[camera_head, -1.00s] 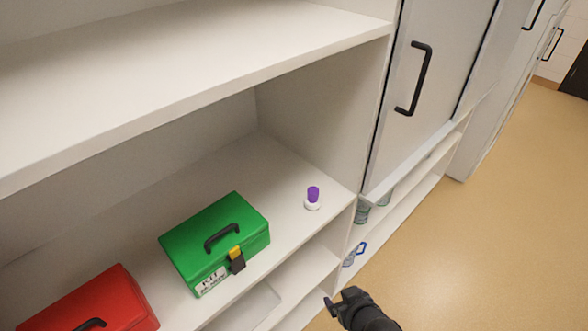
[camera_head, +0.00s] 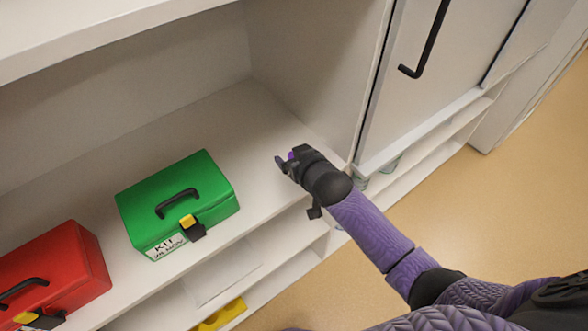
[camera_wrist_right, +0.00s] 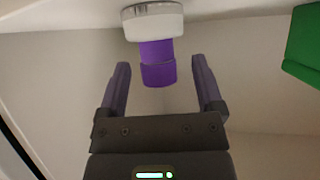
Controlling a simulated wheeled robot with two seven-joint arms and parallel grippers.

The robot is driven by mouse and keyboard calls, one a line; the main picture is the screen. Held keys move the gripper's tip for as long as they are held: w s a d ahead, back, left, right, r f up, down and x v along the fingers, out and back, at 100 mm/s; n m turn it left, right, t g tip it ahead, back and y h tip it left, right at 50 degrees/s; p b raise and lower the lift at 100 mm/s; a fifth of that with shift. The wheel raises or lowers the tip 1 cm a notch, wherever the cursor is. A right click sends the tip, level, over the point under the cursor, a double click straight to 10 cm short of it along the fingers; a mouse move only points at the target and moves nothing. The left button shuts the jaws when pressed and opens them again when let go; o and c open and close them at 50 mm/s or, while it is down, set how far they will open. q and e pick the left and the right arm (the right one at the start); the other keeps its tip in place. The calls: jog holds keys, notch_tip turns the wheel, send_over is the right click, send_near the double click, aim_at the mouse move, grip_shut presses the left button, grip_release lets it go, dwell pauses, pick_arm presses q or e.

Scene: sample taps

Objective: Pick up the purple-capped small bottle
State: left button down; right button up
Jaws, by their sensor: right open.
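The purple-capped small bottle (camera_wrist_right: 158,68) shows in the right wrist view, its purple cap pointing toward my gripper and its white body (camera_wrist_right: 153,22) above it in the picture. My right gripper (camera_wrist_right: 160,75) is open, with one finger on each side of the cap and visible gaps between. In the head view my right gripper (camera_head: 285,163) is over the shelf (camera_head: 245,125), and only a bit of the purple cap (camera_head: 291,155) shows past it; the rest of the bottle is hidden. My left gripper is not in view.
A green kit box (camera_head: 180,200) stands left of my right gripper on the same shelf, with a red box (camera_head: 50,270) farther left. The cabinet's side wall (camera_head: 310,70) is close on the right. A yellow object (camera_head: 220,314) lies on a lower shelf.

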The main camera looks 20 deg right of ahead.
jog(key=shift+w, duration=0.15)
grip_shut()
dwell(0.4)
